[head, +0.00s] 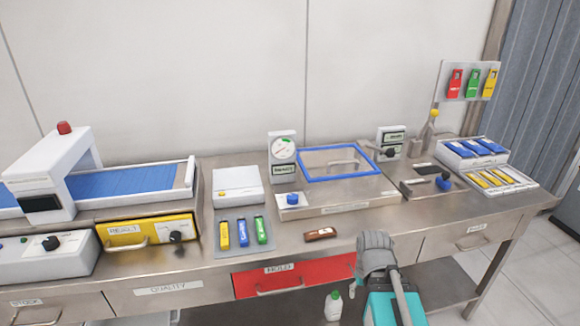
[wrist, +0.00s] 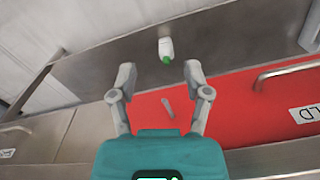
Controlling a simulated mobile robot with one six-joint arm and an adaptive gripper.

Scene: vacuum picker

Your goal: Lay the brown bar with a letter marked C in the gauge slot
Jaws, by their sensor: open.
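The brown bar (head: 320,234) lies flat on the steel counter near its front edge, above the red drawer. Its pale marking is too small to read. My gripper (head: 376,246) is in front of the counter edge, to the right of the bar and apart from it. In the wrist view my gripper (wrist: 160,70) has its two grey fingers spread with nothing between them. The bar does not show in the wrist view. A round dial gauge (head: 283,150) stands at the back of the counter. I cannot tell which opening is the gauge slot.
The red drawer (head: 290,279) is under the counter edge. A white bottle (head: 333,305) with a green cap stands below. A blue-framed clear lid (head: 338,161) is behind the bar. A grey tray (head: 244,239) with yellow, blue and green bars is left. Trays of bars stand right.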

